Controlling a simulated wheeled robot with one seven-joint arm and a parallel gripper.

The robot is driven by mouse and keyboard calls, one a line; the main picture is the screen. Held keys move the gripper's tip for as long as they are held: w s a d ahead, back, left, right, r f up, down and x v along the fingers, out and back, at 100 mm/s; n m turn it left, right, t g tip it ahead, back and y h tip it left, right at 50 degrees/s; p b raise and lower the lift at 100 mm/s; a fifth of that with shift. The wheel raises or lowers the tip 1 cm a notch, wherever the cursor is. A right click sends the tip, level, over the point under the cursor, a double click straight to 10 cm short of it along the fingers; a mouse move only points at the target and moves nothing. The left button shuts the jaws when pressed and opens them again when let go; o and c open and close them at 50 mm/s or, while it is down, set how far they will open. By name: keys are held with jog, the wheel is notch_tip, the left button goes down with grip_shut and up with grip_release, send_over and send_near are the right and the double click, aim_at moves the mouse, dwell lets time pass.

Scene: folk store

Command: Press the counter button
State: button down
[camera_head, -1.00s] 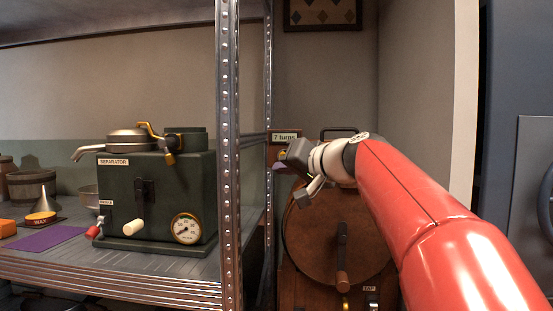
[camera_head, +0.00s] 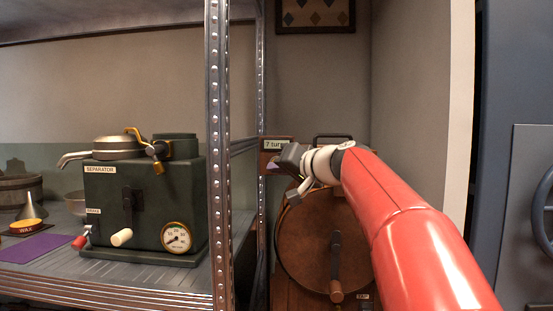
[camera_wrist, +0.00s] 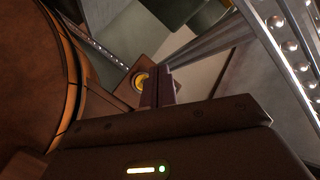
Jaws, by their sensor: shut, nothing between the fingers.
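The counter is a small brown wooden box with a "7 turns" sign (camera_head: 274,144), beside the top of a wooden drum (camera_head: 305,245). My gripper (camera_head: 284,160) is in front of the counter in the head view and hides part of it. In the wrist view a round yellow button (camera_wrist: 140,81) sits on the brown counter face (camera_wrist: 126,93). My gripper's shut, empty fingers (camera_wrist: 159,84) point at that face, just right of the button, and cover its right edge. I cannot tell whether they touch it.
A metal shelf post (camera_head: 219,180) stands left of the counter. On the shelf are a green separator (camera_head: 145,205), a purple mat (camera_head: 38,247) and a wax dish (camera_head: 27,227). The drum's crank handle (camera_head: 336,290) hangs down below my gripper. A wall closes the right side.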

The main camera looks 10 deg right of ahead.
jog(key=shift+w+d+p, duration=0.25)
jog(key=shift+w, duration=0.45)
jog(key=shift+w+d+p, duration=0.2)
jog(key=shift+w+p, duration=0.05)
jog(key=shift+w, duration=0.45)
jog(key=shift+w+d+p, duration=0.25)
jog(key=shift+w, duration=0.45)
jog(key=shift+w, duration=0.15)
dwell(0.3)
jog(key=shift+w+d, duration=0.1)
jog(key=shift+w, duration=0.15)
jog(key=shift+w+d, duration=0.15)
jog(key=shift+w, duration=0.25)
dwell(0.7)
jog(key=shift+s, duration=0.15)
jog(key=shift+s+a+b, duration=0.25)
jog(key=shift+s+b, duration=0.2)
jog(key=shift+s, duration=0.2)
